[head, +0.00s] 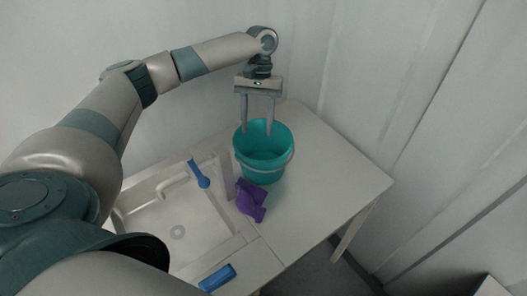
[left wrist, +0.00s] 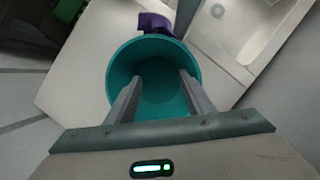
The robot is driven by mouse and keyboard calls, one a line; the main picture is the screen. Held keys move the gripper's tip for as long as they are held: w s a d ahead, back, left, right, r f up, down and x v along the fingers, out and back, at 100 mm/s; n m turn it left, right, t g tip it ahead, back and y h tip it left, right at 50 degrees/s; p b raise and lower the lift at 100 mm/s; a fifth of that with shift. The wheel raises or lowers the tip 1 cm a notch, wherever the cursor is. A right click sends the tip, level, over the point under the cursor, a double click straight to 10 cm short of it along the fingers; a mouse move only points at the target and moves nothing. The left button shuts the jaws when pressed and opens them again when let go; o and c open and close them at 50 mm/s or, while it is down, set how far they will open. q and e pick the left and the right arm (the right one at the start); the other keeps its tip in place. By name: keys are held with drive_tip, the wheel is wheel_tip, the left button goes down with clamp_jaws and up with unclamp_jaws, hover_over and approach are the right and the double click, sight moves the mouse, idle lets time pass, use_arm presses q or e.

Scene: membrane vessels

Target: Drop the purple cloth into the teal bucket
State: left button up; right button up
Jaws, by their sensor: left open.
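The teal bucket (head: 264,160) stands upright on the white table, right of the sink. The purple cloth (head: 251,200) lies crumpled on the table just in front of the bucket, close to the sink's right edge. My left gripper (head: 257,132) is open and empty, pointing down over the bucket's mouth. In the left wrist view, the gripper's fingers (left wrist: 158,84) stand apart above the bucket (left wrist: 118,62), whose visible inside looks empty. The cloth (left wrist: 154,24) lies beyond the bucket's rim there. My right gripper is not in view.
A blue item (head: 217,278) lies at the table's front edge. The table's right side (head: 340,180) is clear. Walls stand behind and to the right.

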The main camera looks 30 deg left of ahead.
use_arm(q)
drive_tip(key=o, duration=0.5)
drive_tip(key=shift+o, duration=0.4)
wheel_tip(320, 180, up, 6)
drive_tip(key=w+t+p, duration=0.1)
drive_tip(key=t+p, duration=0.1)
drive_tip(key=p, duration=0.2)
drive_tip(key=shift+a+y, duration=0.2)
drive_tip(key=shift+y, duration=0.1)
drive_tip(key=shift+w, duration=0.1)
